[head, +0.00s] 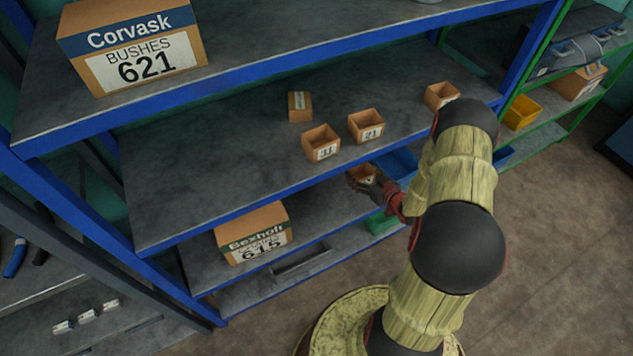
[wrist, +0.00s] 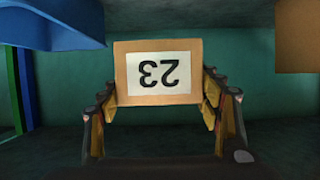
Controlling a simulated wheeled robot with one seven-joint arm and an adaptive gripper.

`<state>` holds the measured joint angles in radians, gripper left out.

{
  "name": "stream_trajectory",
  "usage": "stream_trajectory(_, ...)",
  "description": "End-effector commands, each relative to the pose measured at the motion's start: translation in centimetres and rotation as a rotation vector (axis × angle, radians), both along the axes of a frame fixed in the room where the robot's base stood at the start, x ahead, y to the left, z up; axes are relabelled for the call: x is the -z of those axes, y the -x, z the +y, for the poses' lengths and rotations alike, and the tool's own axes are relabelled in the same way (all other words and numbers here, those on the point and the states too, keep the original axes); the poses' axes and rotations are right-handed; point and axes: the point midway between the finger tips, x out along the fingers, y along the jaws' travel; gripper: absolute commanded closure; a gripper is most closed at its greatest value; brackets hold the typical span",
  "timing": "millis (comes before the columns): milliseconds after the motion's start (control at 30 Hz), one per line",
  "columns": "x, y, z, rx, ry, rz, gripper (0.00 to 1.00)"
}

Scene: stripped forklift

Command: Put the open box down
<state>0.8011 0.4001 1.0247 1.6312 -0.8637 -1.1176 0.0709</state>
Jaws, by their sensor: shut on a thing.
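My gripper (head: 366,178) reaches in from the right at the front of the shelf level below the middle shelf. It is shut on a small brown open box (head: 362,173). In the wrist view the box (wrist: 158,72) sits between the two fingers (wrist: 162,112), its white label reading 23 upside down. In the head view the gripper hides part of the box. I cannot tell whether its base touches the lower shelf (head: 325,212).
A blue bin (head: 402,162) stands right of the held box, and a Bexholt 615 carton (head: 252,233) to its left. Bare shelf lies between carton and gripper. Above, the middle shelf (head: 230,150) carries small boxes 31 (head: 321,143) and 21 (head: 367,127). A green bin (head: 381,222) is below.

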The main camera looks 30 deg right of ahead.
Motion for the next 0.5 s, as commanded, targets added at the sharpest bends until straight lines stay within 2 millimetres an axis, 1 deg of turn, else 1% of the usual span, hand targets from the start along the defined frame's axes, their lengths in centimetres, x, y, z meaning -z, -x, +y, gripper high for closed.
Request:
stream_trajectory(33, 0.6, 0.5, -1.0, 0.003, 0.0, 0.0, 0.62)
stream_trajectory(100, 0.9, 0.8, -1.8, 0.001, 0.001, -0.001, 0.62)
stream_trajectory(200, 1.3, 0.7, -2.1, -0.002, 0.0, -0.001, 0.62)
stream_trajectory(267, 1.7, 0.2, -1.7, -0.006, -0.001, -0.001, 0.62)
stream_trajectory(333, 2.3, -0.9, -0.8, -0.008, 0.0, -0.001, 0.62)
stream_trajectory(500, 4.2, -4.0, 1.5, -0.009, 0.0, 0.0, 0.62)
